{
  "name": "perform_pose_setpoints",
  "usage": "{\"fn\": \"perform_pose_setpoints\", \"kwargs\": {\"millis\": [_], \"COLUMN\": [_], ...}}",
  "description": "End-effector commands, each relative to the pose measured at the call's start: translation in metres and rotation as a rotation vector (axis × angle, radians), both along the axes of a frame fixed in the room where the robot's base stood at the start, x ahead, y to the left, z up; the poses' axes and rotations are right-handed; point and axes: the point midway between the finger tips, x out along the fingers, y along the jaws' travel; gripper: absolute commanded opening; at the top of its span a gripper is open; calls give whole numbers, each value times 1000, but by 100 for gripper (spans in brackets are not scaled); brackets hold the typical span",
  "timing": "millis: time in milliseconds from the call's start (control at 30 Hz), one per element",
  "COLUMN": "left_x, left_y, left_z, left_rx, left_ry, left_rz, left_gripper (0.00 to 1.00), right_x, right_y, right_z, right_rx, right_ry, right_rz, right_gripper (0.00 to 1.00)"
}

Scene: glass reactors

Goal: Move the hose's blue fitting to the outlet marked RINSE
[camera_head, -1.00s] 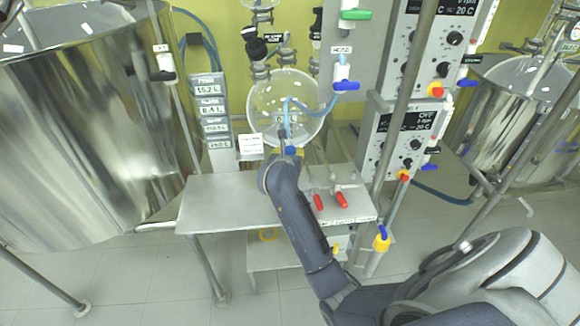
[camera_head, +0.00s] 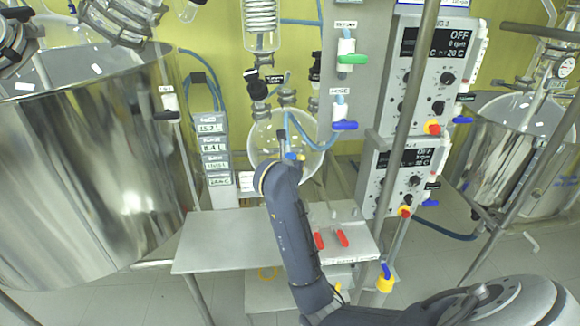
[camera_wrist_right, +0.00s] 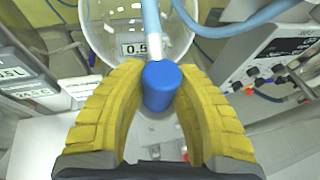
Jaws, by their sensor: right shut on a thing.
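The blue fitting (camera_wrist_right: 161,87) sits between the yellow fingers of my right gripper (camera_wrist_right: 160,78), which is shut on it. A pale blue hose (camera_wrist_right: 152,18) runs up from it. In the head view the fitting (camera_head: 291,156) shows small at the end of my right arm, in front of the round glass flask, and the hose (camera_head: 300,133) loops right toward a blue-handled outlet (camera_head: 344,124). Above that is a green-handled outlet (camera_head: 352,59). Both have small labels that I cannot read surely, so I cannot tell which is RINSE. My left gripper is not in view.
The glass flask (camera_head: 262,135) is close behind the fitting. A steel table (camera_head: 220,245) with red-handled valves (camera_head: 342,238) lies below. Control boxes (camera_head: 437,60) and a metal pole (camera_head: 411,100) stand right. A large steel vessel (camera_head: 95,170) fills the left.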

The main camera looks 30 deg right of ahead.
Motion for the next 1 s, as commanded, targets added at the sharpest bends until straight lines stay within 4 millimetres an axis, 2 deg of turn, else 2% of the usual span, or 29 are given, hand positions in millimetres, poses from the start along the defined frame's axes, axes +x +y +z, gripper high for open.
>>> {"fn": "perform_pose_setpoints", "kwargs": {"millis": [500, 1000], "left_x": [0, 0], "left_y": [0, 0], "left_z": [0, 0], "left_rx": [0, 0], "left_ry": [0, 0], "left_rz": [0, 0], "left_gripper": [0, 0], "right_x": [0, 0], "right_y": [0, 0], "right_z": [22, 31], "right_rx": [0, 1], "right_ry": [-3, -2], "right_rz": [0, -1], "right_gripper": [0, 0]}}
